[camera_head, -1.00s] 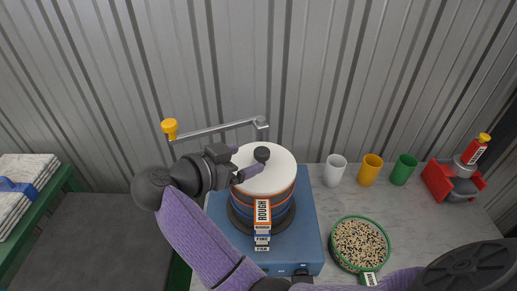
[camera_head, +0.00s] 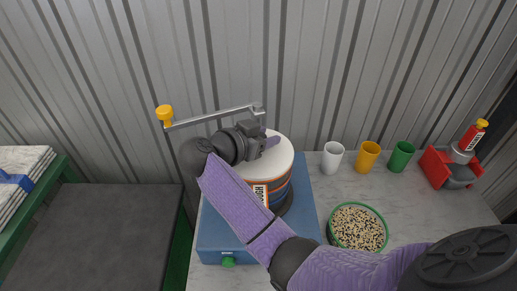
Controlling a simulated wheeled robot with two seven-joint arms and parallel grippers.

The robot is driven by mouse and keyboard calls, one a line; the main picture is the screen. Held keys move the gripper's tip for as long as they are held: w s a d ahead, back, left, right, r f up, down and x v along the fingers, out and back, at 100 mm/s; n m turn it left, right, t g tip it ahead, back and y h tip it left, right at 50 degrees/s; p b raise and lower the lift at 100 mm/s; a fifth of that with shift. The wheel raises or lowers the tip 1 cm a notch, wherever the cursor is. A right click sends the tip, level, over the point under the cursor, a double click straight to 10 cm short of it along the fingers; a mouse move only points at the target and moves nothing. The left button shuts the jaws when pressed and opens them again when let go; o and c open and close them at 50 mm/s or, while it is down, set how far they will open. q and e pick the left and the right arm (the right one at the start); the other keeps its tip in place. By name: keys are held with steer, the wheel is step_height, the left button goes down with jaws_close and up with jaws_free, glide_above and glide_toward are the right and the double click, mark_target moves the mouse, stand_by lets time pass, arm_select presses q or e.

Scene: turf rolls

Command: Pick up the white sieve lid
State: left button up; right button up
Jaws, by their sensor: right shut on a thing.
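I see no clear gap between lid and stack. My left gripper is not in view.
The stack stands on a blue machine (camera_head: 222,232). A bar with a yellow knob (camera_head: 165,113) extends behind it. White (camera_head: 332,156), yellow (camera_head: 367,155) and green (camera_head: 401,156) cups, a green-rimmed bowl of grains (camera_head: 357,228) and a red scoop-like holder (camera_head: 440,168) stand right.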

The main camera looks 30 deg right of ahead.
jaws_close()
